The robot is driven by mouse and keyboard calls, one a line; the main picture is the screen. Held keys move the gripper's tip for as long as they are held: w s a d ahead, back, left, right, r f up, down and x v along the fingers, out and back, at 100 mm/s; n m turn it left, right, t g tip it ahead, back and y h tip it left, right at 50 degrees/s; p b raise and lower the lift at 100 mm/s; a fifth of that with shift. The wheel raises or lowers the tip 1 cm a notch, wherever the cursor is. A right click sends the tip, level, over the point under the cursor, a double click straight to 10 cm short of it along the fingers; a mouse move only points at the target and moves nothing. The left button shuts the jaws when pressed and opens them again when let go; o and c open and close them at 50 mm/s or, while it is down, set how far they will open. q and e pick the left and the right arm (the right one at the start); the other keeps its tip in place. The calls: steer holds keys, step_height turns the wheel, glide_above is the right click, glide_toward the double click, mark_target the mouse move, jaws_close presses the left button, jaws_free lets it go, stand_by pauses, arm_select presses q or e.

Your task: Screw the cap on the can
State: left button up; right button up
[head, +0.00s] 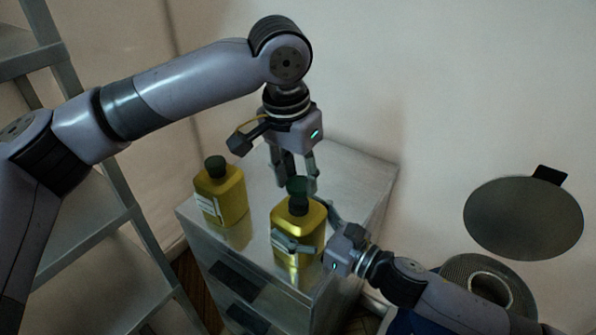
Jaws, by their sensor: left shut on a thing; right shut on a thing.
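A yellow can (284,218) stands upright on the metal cabinet top. My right gripper (308,230) is shut around its body from the right, with one finger across the front. A dark green cap (296,185) is between the fingertips of my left gripper (297,181), which points down from above and is shut on it. The cap is directly over the can's dark neck (299,205). I cannot tell whether cap and neck touch.
A second yellow can (231,198) with a dark cap stands to the left on the metal cabinet (345,171). A metal shelf rack (92,228) is at the left. A round dark plate (523,218) is against the wall at the right. The cabinet's back right is clear.

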mark_target(297, 185)
arm_select(q)
steer(key=shift+f, duration=0.2)
stand_by(0.4)
steer(key=shift+f, duration=0.8)
steer(key=shift+f, duration=0.55)
